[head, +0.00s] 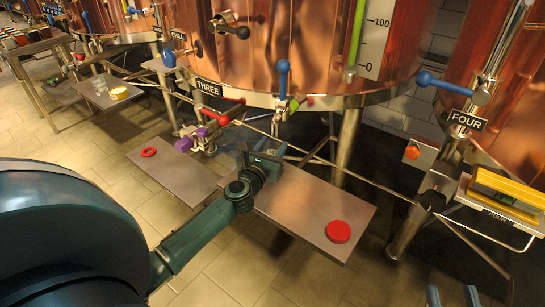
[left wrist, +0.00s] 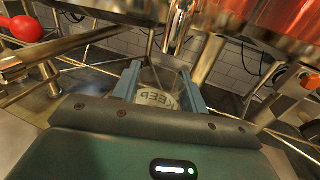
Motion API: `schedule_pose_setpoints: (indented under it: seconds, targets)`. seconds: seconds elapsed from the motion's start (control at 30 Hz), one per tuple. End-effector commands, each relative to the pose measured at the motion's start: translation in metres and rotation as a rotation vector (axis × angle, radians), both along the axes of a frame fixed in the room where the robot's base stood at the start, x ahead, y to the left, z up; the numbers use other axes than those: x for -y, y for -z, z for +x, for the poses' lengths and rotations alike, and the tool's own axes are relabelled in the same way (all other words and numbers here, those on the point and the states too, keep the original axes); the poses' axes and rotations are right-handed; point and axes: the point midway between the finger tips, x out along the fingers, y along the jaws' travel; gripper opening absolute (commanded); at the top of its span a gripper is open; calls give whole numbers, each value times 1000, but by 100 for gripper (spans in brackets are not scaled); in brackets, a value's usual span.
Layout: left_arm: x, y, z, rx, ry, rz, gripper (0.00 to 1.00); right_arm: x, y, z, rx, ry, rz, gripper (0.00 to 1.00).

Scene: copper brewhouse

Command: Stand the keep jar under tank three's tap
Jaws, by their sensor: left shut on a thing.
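The keep jar is clear glass with a pale label reading "EEP" in the left wrist view (left wrist: 158,98). It stands between the blue fingers of my left gripper (head: 266,152), which is shut on it. In the head view the gripper mostly hides the jar, just above the metal shelf (head: 300,205); I cannot tell whether it touches the shelf. The copper tank three (head: 260,60) bears a THREE plate (head: 208,88). A blue-levered tap (head: 283,85) hangs from its rim, just above and behind the gripper. Fingertips of my right gripper (head: 452,297) show apart at the bottom edge.
A red lid (head: 338,232) lies on the shelf's right part, and a red ring (head: 148,152) on the lower left shelf. Red and purple valve handles (head: 200,133) jut out left of the gripper. Thin pipes cross behind the shelf.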

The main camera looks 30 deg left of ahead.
Motion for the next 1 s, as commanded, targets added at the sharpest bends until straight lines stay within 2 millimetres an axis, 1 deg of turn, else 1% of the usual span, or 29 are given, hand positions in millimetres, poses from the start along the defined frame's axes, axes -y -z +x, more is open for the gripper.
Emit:
schedule_pose_setpoints:
  seconds: [0.03,0.1,0.17,0.27,0.43,0.57,0.7,0.73,0.9,1.0]
  targets:
    - [-2,-1,6,4,-1,2,20,0,2,0,-2,-1,4,36]
    - [-1,14,5,0,-1,0,20,-1,12,0,-6,-5,19,36]
    - [-1,24,5,1,-1,0,20,-4,3,1,14,-25,48,36]
    - [-1,35,5,2,-1,1,20,-6,1,0,17,-41,81,36]
    - [-1,34,5,2,-1,0,20,-7,-3,0,13,-47,95,36]
    - [-1,34,5,2,-1,0,20,-7,-3,0,12,-46,93,36]
    - [-1,39,5,2,-1,-1,20,-6,-3,1,31,-46,92,36]
    - [-1,38,5,2,0,0,45,-6,-5,2,36,-46,91,36]
    - [-1,38,5,2,0,0,59,-6,-5,2,35,-46,90,36]
    - [-1,38,5,1,0,0,65,-6,-5,2,35,-46,90,36]
